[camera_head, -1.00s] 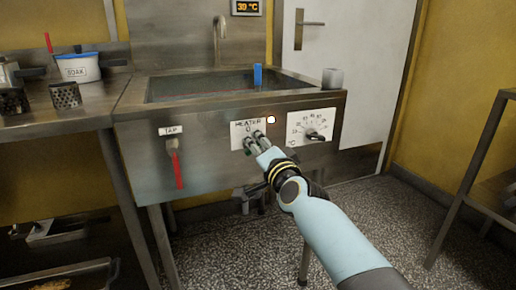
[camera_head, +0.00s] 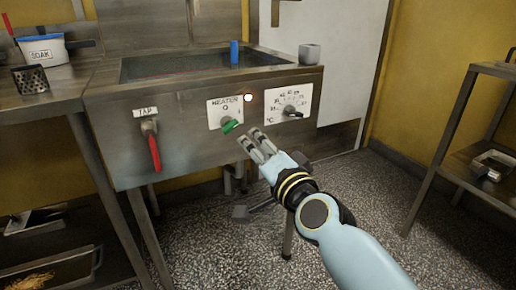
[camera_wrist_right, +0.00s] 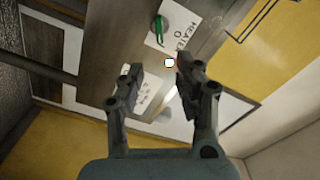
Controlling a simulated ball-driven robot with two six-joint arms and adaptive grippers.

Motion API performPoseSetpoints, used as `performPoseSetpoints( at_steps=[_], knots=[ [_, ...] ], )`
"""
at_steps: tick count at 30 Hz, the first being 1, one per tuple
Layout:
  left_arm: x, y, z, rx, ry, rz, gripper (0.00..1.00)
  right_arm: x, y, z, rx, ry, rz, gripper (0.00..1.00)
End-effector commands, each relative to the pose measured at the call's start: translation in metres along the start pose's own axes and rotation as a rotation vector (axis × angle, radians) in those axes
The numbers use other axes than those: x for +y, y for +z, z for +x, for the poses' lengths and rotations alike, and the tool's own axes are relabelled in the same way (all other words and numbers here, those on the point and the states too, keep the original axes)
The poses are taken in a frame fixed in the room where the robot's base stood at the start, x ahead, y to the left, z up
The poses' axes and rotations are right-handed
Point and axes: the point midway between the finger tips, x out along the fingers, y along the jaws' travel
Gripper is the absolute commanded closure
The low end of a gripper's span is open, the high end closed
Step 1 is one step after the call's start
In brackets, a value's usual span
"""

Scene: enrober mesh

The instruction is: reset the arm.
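My right gripper (camera_head: 249,140) is in front of the sink's front panel, below and right of the heater knob and apart from it. In the right wrist view the gripper (camera_wrist_right: 157,68) has its two fingers spread with nothing held between them. The green heater knob (camera_head: 229,126) sits on the white HEATER plate (camera_head: 213,112), and it also shows in the right wrist view (camera_wrist_right: 158,28). A small indicator light (camera_head: 248,98) beside the plate is lit. My left gripper is not in view.
The sink (camera_head: 200,64) has a red tap lever (camera_head: 154,150) at left and a temperature dial (camera_head: 289,113) at right. Side tables stand left and right. Floor is free below my arm.

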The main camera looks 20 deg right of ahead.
Motion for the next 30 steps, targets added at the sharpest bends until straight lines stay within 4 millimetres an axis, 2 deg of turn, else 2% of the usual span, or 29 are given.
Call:
performPoseSetpoints(
  at_steps=[15, 19, 20, 23, 25, 27, 29, 30],
  knots=[
    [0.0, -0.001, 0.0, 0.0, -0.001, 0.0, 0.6, 0.0, 0.0, -0.004, 0.0, 0.0, 0.0, 0.65],
    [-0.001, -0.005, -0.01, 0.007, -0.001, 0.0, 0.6, 0.005, 0.0, -0.013, -0.017, 0.023, -0.013, 0.65],
    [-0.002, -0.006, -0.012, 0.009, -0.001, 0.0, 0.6, 0.014, 0.004, -0.017, -0.031, 0.042, -0.019, 0.65],
    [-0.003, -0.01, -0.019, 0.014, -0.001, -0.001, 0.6, 0.061, 0.028, -0.034, -0.103, 0.138, -0.072, 0.65],
    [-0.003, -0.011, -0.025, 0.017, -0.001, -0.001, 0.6, 0.105, 0.05, -0.055, -0.177, 0.226, -0.135, 0.65],
    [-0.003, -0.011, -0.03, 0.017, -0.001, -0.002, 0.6, 0.153, 0.073, -0.084, -0.263, 0.319, -0.209, 0.65],
    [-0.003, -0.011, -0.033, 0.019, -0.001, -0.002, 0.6, 0.192, 0.09, -0.114, -0.34, 0.393, -0.274, 0.65],
    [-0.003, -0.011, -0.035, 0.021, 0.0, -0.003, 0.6, 0.216, 0.1, -0.135, -0.393, 0.44, -0.317, 0.65]
  ],
)
